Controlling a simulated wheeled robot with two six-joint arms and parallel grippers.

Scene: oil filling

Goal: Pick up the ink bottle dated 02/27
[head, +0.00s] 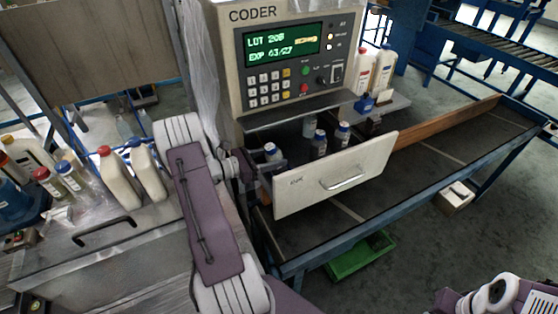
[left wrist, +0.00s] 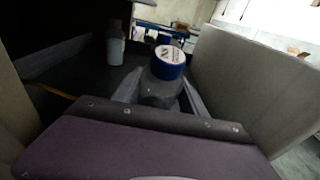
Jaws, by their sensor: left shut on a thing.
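My left gripper (head: 262,166) reaches into the open drawer (head: 335,178) from its left side. It is shut on a small bottle with a blue cap and white top label (head: 271,151). In the left wrist view that bottle (left wrist: 168,62) stands between the fingers (left wrist: 160,95), and its cap print is too small to read.
The coder (head: 290,60) above the drawer displays LOT 20B and an EXP date that looks like 03/27. The drawer front stands close beside the left gripper. White jugs (head: 119,178) and other bottles crowd the left bench. A dark conveyor (head: 420,185) lies right of the drawer.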

